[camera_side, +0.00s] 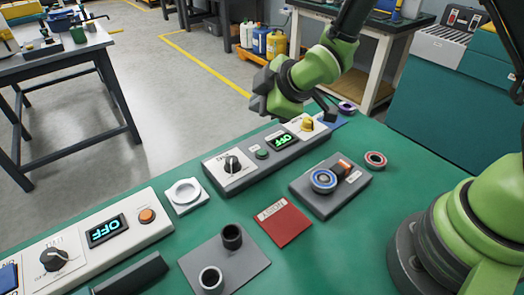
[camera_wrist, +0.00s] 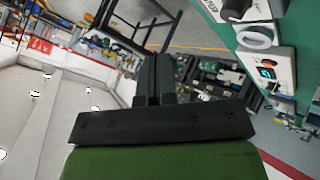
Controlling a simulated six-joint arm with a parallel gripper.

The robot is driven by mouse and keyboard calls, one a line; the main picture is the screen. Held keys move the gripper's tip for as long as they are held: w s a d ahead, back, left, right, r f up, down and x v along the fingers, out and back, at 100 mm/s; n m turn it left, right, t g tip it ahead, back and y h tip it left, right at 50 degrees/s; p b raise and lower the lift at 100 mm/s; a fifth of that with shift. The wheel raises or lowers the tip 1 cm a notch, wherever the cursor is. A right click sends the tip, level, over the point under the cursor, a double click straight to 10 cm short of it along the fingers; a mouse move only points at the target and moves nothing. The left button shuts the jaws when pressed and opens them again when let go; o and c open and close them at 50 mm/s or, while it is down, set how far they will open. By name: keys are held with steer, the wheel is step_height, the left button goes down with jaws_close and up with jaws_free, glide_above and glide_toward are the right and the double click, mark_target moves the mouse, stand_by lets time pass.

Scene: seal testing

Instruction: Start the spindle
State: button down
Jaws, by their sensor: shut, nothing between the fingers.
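A second, pale box (camera_side: 95,240) at the left has a black dial (camera_side: 55,259), a display (camera_side: 106,230) reading OFF in cyan, and an orange button (camera_side: 147,215). I cannot read which one is the spindle's. My gripper (camera_side: 259,98) is shut and empty, in the air beyond the grey box. Its fingers (camera_wrist: 153,80) are together in the wrist view.
A white ring fixture (camera_side: 186,194) sits between the boxes. A grey plate (camera_side: 225,265) with two cups, a red card (camera_side: 283,221) and a dark tray (camera_side: 330,188) with a blue-rimmed ring lie in front. A loose ring (camera_side: 376,159) is at right.

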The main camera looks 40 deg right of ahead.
mark_target(261, 154)
steer(key=shift+f, duration=4.4)
steer(key=shift+f, duration=0.15)
steer(key=shift+f, duration=0.25)
steer(key=shift+f, duration=0.4)
steer(key=shift+r, duration=0.85)
steer(key=shift+r, duration=2.45)
